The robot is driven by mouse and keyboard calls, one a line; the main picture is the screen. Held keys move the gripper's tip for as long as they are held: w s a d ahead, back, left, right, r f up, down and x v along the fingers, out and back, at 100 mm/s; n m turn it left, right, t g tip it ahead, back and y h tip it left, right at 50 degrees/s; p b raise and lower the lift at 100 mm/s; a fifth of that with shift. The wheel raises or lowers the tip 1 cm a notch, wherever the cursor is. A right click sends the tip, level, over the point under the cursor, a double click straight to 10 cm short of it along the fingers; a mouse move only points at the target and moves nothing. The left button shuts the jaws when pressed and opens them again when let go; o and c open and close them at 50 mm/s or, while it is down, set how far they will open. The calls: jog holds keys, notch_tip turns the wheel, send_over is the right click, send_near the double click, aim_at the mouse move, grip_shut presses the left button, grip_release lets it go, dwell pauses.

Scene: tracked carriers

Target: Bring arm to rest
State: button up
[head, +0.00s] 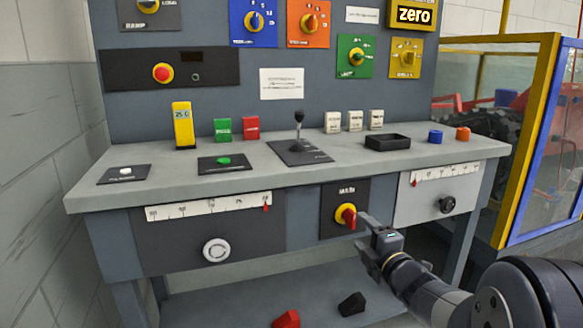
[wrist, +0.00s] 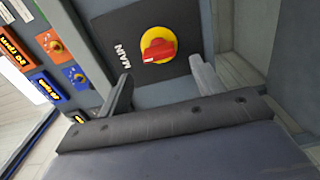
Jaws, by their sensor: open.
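My gripper (head: 366,245) is in front of the desk's lower front panel, just below and to the right of the red and yellow rotary switch (head: 346,216). In the wrist view the two fingers of my gripper (wrist: 160,80) are spread apart with nothing between them. The red handle and yellow ring of the switch (wrist: 158,46) lie beyond the fingertips, on a dark plate marked MAIN. The fingers appear clear of the switch. My arm reaches in from the lower right of the head view.
The grey desk (head: 215,175) carries a joystick (head: 299,130), a black tray (head: 387,142) and several buttons and blocks. A red piece (head: 286,318) and a black piece (head: 352,304) lie on the lower shelf. A yellow-framed enclosure (head: 530,140) stands at the right.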

aim_at(354, 220)
jog(key=p+v, duration=0.1)
jog(key=v, duration=0.4)
jog(key=b+x, duration=0.2)
jog(key=x, duration=0.7)
jog(key=shift+w+a+f+b, duration=0.15)
jog(key=shift+w+b, duration=0.05)
jog(key=shift+b, duration=0.15)
jog(key=shift+w, duration=0.35)
jog(key=m, duration=0.5)
jog(key=shift+s+r+p, duration=0.1)
jog(key=shift+r+p, duration=0.2)
jog(key=shift+p, duration=0.05)
jog(key=m+p, duration=0.1)
jog(key=m, duration=0.1)
jog(key=m+p, duration=0.1)
jog(key=p, duration=0.1)
jog(key=shift+r+m, duration=0.25)
jog(key=shift+m, duration=0.15)
jog(key=m+p, duration=0.5)
jog(key=shift+m+p, duration=0.35)
jog(key=shift+m, duration=0.05)
jog(key=m+p, duration=0.2)
jog(key=shift+d+m+p, duration=0.2)
jog(key=shift+m+p, duration=0.1)
jog(key=shift+f+m, duration=0.15)
jog(key=shift+m, duration=0.25)
